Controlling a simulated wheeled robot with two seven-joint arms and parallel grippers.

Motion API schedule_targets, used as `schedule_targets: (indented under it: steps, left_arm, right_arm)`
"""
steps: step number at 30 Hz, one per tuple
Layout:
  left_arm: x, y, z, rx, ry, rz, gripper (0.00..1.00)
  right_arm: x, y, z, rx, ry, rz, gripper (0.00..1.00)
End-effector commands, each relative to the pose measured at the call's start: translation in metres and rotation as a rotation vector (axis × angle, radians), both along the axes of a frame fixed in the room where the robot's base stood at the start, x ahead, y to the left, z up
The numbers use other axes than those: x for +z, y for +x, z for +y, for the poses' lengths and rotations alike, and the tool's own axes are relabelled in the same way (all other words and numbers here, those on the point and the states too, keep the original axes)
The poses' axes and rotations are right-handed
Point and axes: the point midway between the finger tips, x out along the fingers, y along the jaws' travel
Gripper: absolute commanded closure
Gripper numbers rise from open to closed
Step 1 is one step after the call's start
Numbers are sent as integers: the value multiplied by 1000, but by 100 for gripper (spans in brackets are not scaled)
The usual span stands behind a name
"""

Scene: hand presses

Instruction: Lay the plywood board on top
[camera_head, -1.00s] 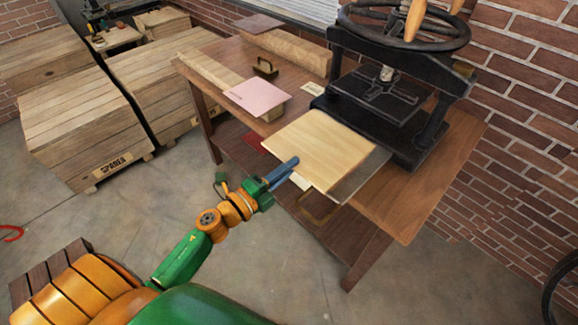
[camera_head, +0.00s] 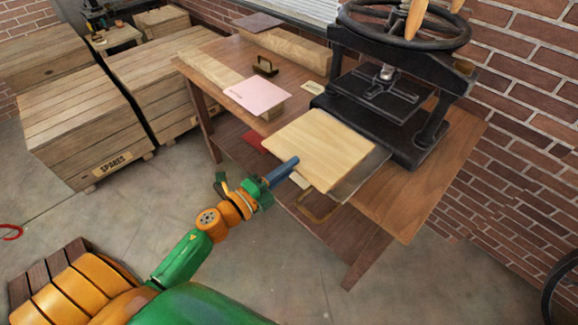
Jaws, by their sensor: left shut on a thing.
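The plywood board (camera_head: 320,145) is a pale, square wooden sheet in front of the press, near the table's front edge. My left gripper (camera_head: 288,166) is shut on the board's front left edge. A greyish sheet (camera_head: 362,177) shows beneath the board at its right and front side. Whether the board touches this sheet cannot be told. The black hand press (camera_head: 420,140) stands just behind, its platen (camera_head: 378,95) raised above the bed. My right gripper is not in view.
A pink sheet (camera_head: 257,96) lies on a block at the table's left. A wooden beam (camera_head: 285,45) and a small handled block (camera_head: 265,67) sit behind it. The wooden table (camera_head: 420,195) is bare at right. Crates (camera_head: 85,125) stand on the floor at left.

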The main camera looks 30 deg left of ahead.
Motion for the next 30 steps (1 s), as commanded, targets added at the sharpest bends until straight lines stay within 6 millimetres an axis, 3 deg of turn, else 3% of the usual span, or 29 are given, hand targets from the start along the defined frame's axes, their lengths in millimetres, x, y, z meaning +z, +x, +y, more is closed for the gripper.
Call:
schedule_targets:
  steps: [14, 15, 18, 25, 27, 30]
  left_arm:
    - [-1, 0, 0, 0, -2, 0, 100]
    - [-1, 0, 0, 0, -1, 0, 83]
    - [-1, 0, 0, 0, -1, 0, 56]
    - [-1, 0, 0, 0, -1, 0, 53]
    - [-2, 0, 0, 0, -1, 1, 41]
    - [-2, 0, 0, 0, -1, 1, 41]
  right_arm:
    - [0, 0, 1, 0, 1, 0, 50]
    - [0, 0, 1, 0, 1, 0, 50]
    - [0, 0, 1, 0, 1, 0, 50]
    - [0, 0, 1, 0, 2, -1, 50]
    - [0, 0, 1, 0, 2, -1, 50]
    - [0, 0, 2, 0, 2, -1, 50]
